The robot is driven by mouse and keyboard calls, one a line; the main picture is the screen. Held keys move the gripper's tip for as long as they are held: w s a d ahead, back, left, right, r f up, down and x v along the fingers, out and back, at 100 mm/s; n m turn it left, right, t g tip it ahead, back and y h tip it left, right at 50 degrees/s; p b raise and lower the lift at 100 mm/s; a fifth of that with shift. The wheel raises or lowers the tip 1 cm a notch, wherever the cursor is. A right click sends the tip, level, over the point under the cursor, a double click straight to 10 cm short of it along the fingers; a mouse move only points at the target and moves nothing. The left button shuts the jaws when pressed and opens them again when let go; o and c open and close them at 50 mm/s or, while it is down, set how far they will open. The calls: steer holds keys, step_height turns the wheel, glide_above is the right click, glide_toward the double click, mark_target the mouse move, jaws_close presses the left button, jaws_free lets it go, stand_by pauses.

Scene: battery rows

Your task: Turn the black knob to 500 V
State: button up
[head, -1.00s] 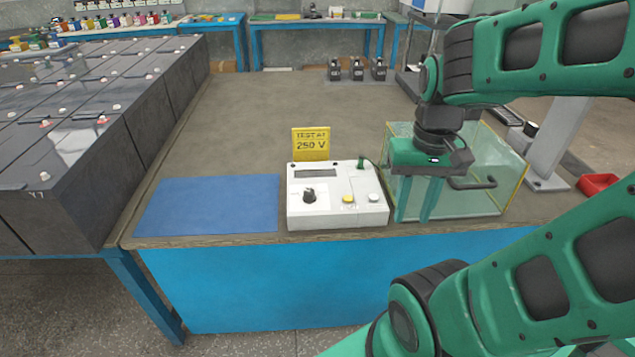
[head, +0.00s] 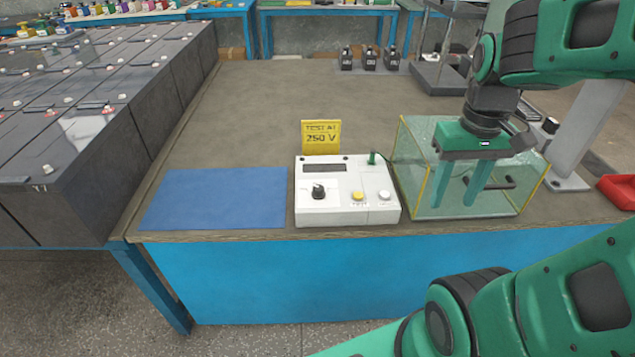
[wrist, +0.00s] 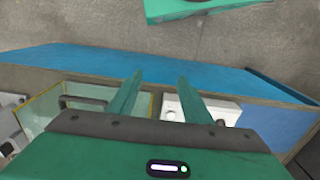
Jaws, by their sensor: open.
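The black knob (head: 318,191) is on the left of the sloped face of a white tester box (head: 346,213) on the table. To its right are a yellow button (head: 357,196) and a white button (head: 384,195). A yellow sign (head: 321,137) behind the box reads "TEST AT 250 V". The knob's scale is too small to read. My gripper (head: 460,197) is open and empty, to the right of the box, in front of or over the glass tank. In the wrist view, my gripper's two fingers (wrist: 157,88) are spread, with part of the white box (wrist: 222,110) beyond.
A glass tank (head: 424,204) with a black handle stands right of the box. A blue mat (head: 215,197) lies to the left, beside large grey batteries (head: 75,178). Small black items (head: 369,60) stand at the back. The table middle is clear.

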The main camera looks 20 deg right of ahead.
steer(key=w+a+n, duration=0.2)
steer(key=w+n, duration=0.3)
steer(key=w, duration=0.4)
steer(key=n, duration=1.4)
glide_toward(318, 187)
step_height(318, 187, down, 8)
steer(key=shift+d+f, duration=0.15)
steer(key=c, duration=1.1)
steer(key=shift+o, duration=0.2)
steer(key=shift+m, duration=0.3)
